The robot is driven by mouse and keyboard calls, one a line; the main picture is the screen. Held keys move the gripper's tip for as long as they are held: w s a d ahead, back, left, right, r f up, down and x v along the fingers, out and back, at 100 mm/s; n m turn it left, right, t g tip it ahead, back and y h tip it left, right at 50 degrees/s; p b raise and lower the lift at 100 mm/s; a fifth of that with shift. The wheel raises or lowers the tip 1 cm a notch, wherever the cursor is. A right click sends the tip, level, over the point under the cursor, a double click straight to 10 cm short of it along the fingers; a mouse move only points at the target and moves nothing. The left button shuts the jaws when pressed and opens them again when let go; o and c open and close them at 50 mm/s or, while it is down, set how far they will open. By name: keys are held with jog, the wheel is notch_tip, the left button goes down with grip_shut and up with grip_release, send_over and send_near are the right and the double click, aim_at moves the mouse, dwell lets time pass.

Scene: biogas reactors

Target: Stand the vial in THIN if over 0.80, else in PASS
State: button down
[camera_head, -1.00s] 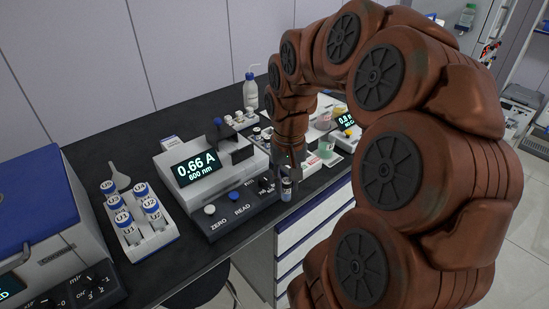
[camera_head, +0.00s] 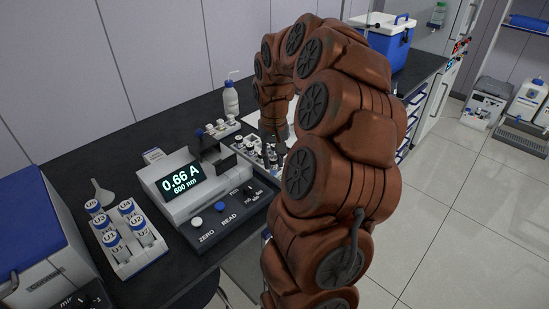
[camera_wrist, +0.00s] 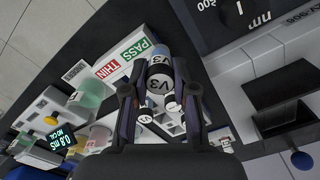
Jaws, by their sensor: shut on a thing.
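A white holder (camera_wrist: 120,58) with a green PASS label (camera_wrist: 138,50) and a red THIN label (camera_wrist: 108,68) lies just left of the vial in the wrist view. The photometer (camera_head: 200,195) reads 0.66 A at 600 nm in the head view. There my arm hides most of my gripper, and the PASS and THIN holder is not visible.
A rack of several U vials (camera_head: 128,240) stands left of the photometer. A wash bottle (camera_head: 231,100) stands behind it. A meter reading 0.8 mS (camera_wrist: 55,135) and small labelled vials show in the wrist view. A blue cool box (camera_head: 385,42) stands on the far bench.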

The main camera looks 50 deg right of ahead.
aim_at(275, 161)
jog(key=shift+w+d+f+p, duration=0.1)
jog(key=shift+w+d+p, duration=0.1)
jog(key=shift+w+d, duration=0.45)
jog(key=shift+w+d+f+p, duration=0.1)
jog(key=shift+w+d+p, duration=0.1)
jog(key=shift+w+d, duration=0.4)
jog(key=shift+s+d+f+p, duration=0.15)
jog(key=shift+f+p, duration=0.5)
jog(key=shift+f, duration=1.05)
jog(key=shift+f, duration=0.15)
jog(key=c, duration=0.9)
grip_release()
